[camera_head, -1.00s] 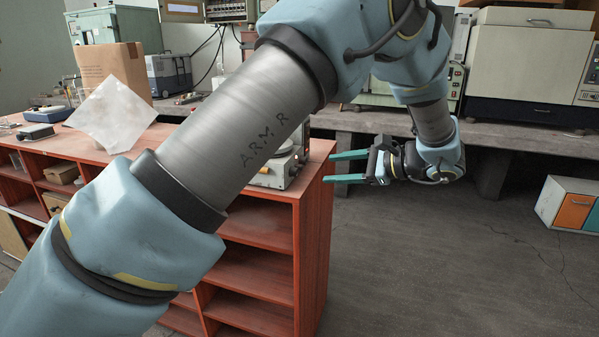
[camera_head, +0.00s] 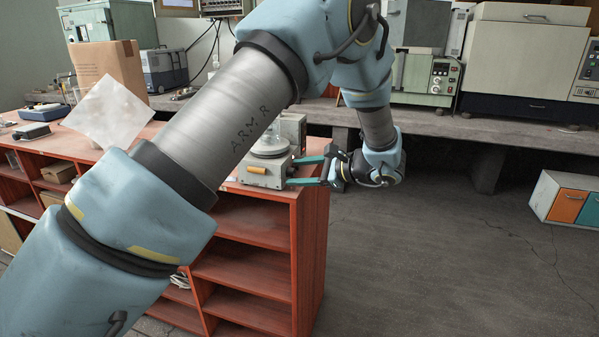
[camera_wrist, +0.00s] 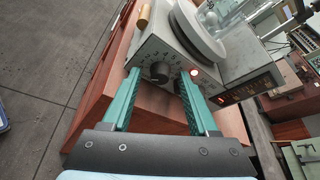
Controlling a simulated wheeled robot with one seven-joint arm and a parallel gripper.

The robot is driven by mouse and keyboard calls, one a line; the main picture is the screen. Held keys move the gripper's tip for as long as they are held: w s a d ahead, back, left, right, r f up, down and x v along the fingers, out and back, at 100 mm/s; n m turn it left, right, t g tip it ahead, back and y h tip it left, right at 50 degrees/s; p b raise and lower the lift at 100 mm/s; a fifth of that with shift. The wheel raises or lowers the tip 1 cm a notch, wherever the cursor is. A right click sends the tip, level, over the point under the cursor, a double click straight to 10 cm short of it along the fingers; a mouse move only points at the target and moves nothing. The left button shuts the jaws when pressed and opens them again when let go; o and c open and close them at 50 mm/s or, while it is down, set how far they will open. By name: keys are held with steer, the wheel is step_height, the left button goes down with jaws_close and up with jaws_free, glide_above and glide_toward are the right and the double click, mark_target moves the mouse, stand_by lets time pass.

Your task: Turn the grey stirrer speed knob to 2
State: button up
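The stirrer (camera_head: 264,179) stands at the right end of the red-brown bench, with a round plate and clear glassware on top.
A lit round lamp (camera_wrist: 195,72) sits right of the knob, by the right finger, and a red display (camera_wrist: 241,91) is further right. A tan handle (camera_wrist: 143,17) projects from the stirrer's side. Open floor (camera_head: 420,260) lies right of the red-brown bench (camera_head: 311,225).

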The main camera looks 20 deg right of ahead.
jaws_close()
steer(key=shift+r+p, duration=0.2)
steer(key=shift+p, duration=0.3)
steer(key=shift+m+g+p, duration=0.4)
steer(key=shift+m+p, duration=0.25)
steer(key=shift+m, duration=0.05)
steer(key=shift+w+d+r+m+g+y+p, duration=0.15)
steer(key=shift+m+g+y+p, duration=0.55)
steer(key=shift+p, duration=0.5)
steer(key=m+p, duration=0.1)
steer(key=m+g+y+p, duration=0.1)
steer(key=m+p, duration=0.1)
steer(key=shift+w+d+f+m+g, duration=0.15)
steer(key=shift+f+m+g, duration=0.15)
steer(key=shift+m, duration=0.1)
steer(key=shift+y, duration=0.3)
